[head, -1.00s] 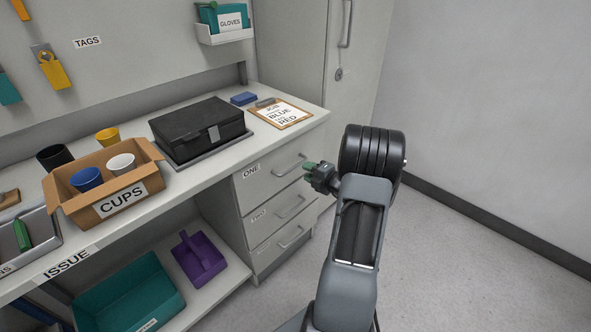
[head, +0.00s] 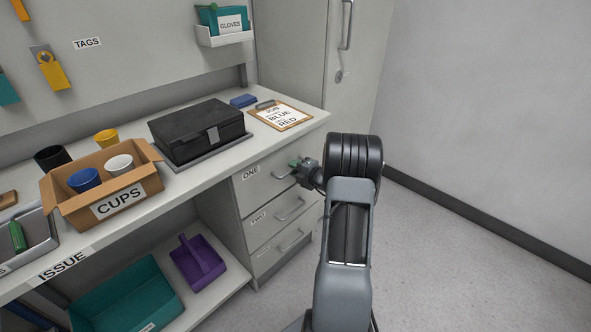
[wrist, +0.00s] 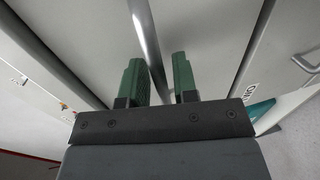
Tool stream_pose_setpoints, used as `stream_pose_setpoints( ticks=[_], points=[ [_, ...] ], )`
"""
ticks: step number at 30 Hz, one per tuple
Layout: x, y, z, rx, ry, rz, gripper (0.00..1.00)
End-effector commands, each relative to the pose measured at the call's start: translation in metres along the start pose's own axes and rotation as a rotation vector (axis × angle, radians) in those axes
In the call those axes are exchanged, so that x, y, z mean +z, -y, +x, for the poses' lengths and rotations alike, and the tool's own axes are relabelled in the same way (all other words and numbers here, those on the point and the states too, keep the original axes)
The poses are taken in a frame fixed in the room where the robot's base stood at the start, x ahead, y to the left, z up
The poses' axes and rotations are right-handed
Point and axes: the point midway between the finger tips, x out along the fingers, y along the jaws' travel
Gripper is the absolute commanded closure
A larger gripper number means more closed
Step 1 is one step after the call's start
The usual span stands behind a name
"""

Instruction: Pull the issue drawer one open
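Issue drawer one (head: 263,176) is the top drawer under the right end of the counter, marked ONE. Its front looks flush with the drawers below, so it is shut. Its bar handle (head: 281,174) is partly hidden by my gripper (head: 296,163), which is at the drawer front. In the wrist view, my gripper (wrist: 160,80) has its two green fingers apart, with the handle bar (wrist: 147,40) running between them. A gap shows beside the bar, and I cannot tell whether either finger touches it.
Drawer two (head: 277,218) and a third drawer sit below with their own handles. A clipboard (head: 281,115) and a black case (head: 199,133) lie on the counter above. The floor (head: 430,250) to the right is clear.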

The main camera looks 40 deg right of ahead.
Motion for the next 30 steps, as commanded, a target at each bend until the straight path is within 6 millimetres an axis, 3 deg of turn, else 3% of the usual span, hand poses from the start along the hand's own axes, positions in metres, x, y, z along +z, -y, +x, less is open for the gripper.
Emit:
stream_pose_setpoints(
  ticks=[8,22,30],
  points=[
    [0.0,0.0,0.0,0.0,0.0,0.0,1.0],
    [0.0,0.0,-0.002,-0.001,0.0,0.0,1.0],
    [-0.006,0.003,-0.024,-0.003,-0.01,0.001,1.0]
  ],
)
